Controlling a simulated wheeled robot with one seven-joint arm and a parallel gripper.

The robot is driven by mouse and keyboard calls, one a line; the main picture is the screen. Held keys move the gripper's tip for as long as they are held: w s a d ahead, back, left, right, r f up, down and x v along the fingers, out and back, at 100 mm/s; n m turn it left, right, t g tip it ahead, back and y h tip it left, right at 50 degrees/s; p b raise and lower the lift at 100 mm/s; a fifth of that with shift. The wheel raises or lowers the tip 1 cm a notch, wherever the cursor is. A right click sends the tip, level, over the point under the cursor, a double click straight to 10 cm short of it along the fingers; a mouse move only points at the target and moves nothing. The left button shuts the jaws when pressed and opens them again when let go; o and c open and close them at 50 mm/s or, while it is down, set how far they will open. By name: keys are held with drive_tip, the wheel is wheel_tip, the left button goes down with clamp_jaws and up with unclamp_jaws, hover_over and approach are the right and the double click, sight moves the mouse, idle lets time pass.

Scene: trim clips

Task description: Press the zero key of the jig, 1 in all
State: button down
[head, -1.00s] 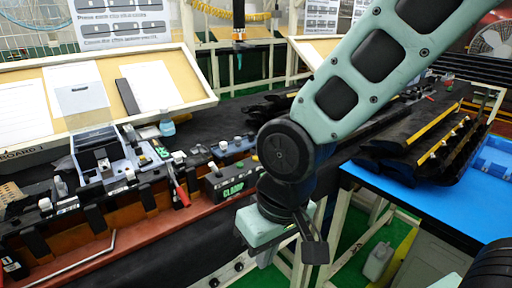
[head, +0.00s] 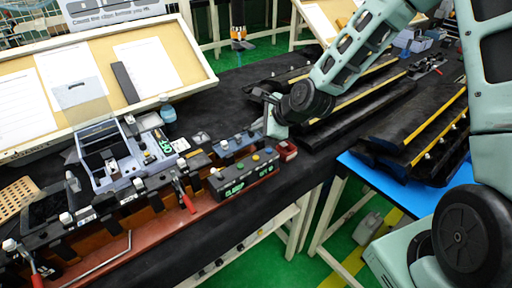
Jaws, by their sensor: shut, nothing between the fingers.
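The jig (head: 150,200) is a long dark and reddish-brown fixture along the table's front edge at left. At its right end stands a dark box (head: 244,180) with green lettering, seemingly "CLAMP", and several small coloured knobs or keys on top. Which one is the zero key cannot be read at this size. My gripper (head: 263,95) is beyond the dark box, over the black table, and apart from the box's keys. Its fingers are small and dark in the head view, shut and empty.
A small red box (head: 287,150) sits just right of the dark box. A grey-blue device (head: 115,160) with a clear panel stands behind the jig. Red-handled clamps (head: 185,195) stick up along it. Black trim parts (head: 345,110) lie under and beyond my arm.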

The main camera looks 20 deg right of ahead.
drive_tip(key=shift+w, duration=0.1)
idle(0.3)
drive_tip(key=b, duration=0.8)
hover_over(259, 161)
wheel_tip(259, 161, down, 9)
drive_tip(key=shift+w+r, duration=0.1)
idle(1.6)
drive_tip(key=shift+f, duration=0.45)
drive_tip(key=shift+f+b, duration=0.3)
drive_tip(key=shift+f, duration=0.15)
idle(0.5)
drive_tip(key=shift+r, duration=0.1)
drive_tip(key=shift+r+p, duration=0.8)
drive_tip(key=shift+r, duration=0.1)
